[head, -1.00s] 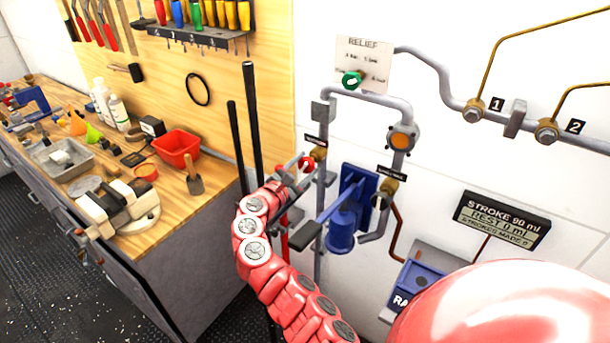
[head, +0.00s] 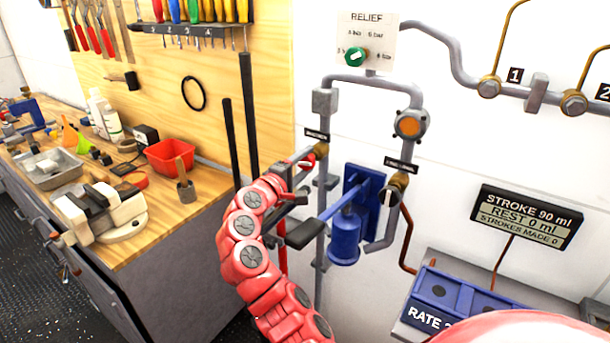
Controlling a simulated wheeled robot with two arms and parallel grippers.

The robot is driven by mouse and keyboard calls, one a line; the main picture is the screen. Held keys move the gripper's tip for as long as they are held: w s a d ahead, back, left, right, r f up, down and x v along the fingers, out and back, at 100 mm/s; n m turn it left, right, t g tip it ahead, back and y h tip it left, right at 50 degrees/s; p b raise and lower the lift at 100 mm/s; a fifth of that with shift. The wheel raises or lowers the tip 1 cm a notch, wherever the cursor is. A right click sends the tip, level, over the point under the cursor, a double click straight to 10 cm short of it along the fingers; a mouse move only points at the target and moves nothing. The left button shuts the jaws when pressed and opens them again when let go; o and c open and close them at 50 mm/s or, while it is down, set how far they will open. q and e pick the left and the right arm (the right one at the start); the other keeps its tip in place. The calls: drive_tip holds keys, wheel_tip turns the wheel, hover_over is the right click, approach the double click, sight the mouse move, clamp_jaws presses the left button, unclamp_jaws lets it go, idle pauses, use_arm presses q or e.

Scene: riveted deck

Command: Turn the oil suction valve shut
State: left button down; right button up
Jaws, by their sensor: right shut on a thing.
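Two brass valves sit on the grey pipework on the white wall. My left gripper is not in view.
A blue pump (head: 345,236) with a dark-ended lever (head: 304,233) stands just right of and below my right gripper. Two dark upright rods (head: 249,120) stand to its left. A workbench (head: 190,212) with tools fills the left. A display (head: 524,216) reads zero strokes made.

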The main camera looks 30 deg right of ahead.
drive_tip(key=shift+f+m+b, duration=0.15)
drive_tip(key=shift+m+b, duration=0.95)
drive_tip(key=shift+b, duration=0.05)
drive_tip(key=o, duration=1.4)
drive_tip(key=b+v, duration=0.1)
drive_tip(key=v, duration=1.6)
drive_tip(key=shift+s+a, duration=0.15)
drive_tip(key=shift+a, duration=0.05)
